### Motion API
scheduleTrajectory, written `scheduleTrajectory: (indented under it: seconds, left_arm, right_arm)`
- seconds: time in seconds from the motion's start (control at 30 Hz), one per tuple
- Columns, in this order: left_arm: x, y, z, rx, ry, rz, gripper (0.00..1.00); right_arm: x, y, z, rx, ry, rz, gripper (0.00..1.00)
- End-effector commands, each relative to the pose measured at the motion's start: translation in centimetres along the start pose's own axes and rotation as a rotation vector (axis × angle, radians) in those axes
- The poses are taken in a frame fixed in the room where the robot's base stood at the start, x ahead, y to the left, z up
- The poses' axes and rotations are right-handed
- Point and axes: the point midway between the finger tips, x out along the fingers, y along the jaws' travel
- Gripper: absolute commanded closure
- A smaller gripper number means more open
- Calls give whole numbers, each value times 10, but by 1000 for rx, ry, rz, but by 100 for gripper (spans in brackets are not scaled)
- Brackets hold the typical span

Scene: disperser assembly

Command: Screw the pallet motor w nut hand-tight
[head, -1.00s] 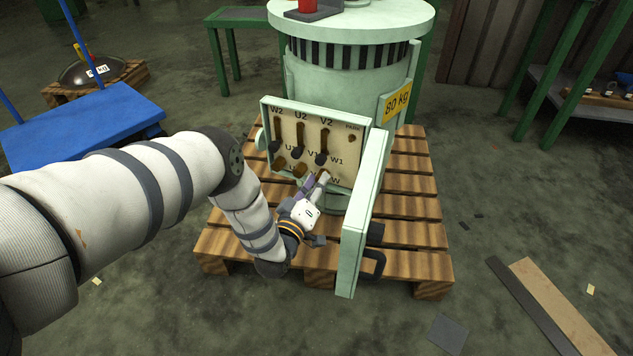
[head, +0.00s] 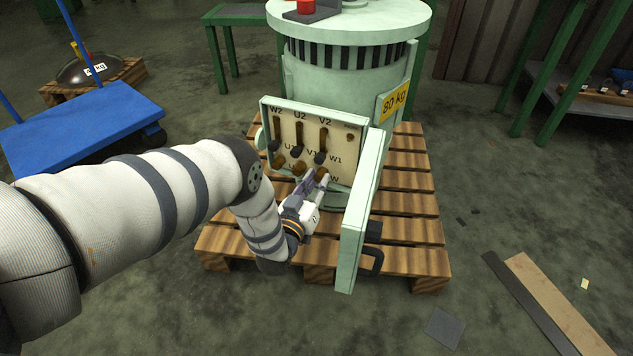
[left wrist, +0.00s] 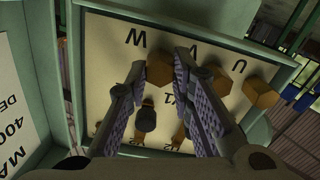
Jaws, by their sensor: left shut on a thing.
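The pallet motor (head: 340,85) is a pale green drum standing on a wooden pallet. Its open terminal box has a cream board (head: 342,149) with labelled terminals. The w nut, a brown block, sits at the lower right of the board by the W label. It shows in the left wrist view (left wrist: 160,71) between the two fingers. My left gripper (head: 318,182) is shut on this nut, and it also shows in the left wrist view (left wrist: 161,66). The fingers partly hide the nut in the head view. My right gripper is not in view.
The box's open cover (head: 352,240) stands out just right of my left gripper. Brown U and V nuts (left wrist: 260,93) (left wrist: 218,82) sit beside the w nut. The wooden pallet (head: 412,258) lies below. A blue cart (head: 85,120) stands at left, and flat boards (head: 560,310) lie on the floor at right.

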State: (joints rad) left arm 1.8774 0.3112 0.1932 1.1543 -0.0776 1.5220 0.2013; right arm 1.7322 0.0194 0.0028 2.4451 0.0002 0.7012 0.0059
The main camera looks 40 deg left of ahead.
Motion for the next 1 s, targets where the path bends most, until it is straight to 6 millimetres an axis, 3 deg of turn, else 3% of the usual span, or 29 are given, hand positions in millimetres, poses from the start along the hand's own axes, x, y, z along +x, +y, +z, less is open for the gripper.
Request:
scheduleTrajectory:
  seconds: [0.43,0.47,0.53,0.83,1.0]
  left_arm:
    - [-1,-1,0,10,-1,-1,100]
    - [-1,-1,0,10,-1,-1,72]
    - [-1,-1,0,9,-1,-1,58]
    - [-2,0,0,8,-1,0,58]
    - [-33,-1,1,8,-6,-1,58]
  right_arm:
    - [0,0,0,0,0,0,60]
    - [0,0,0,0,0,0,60]
    - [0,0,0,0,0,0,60]
    - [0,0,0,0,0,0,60]
    - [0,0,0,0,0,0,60]
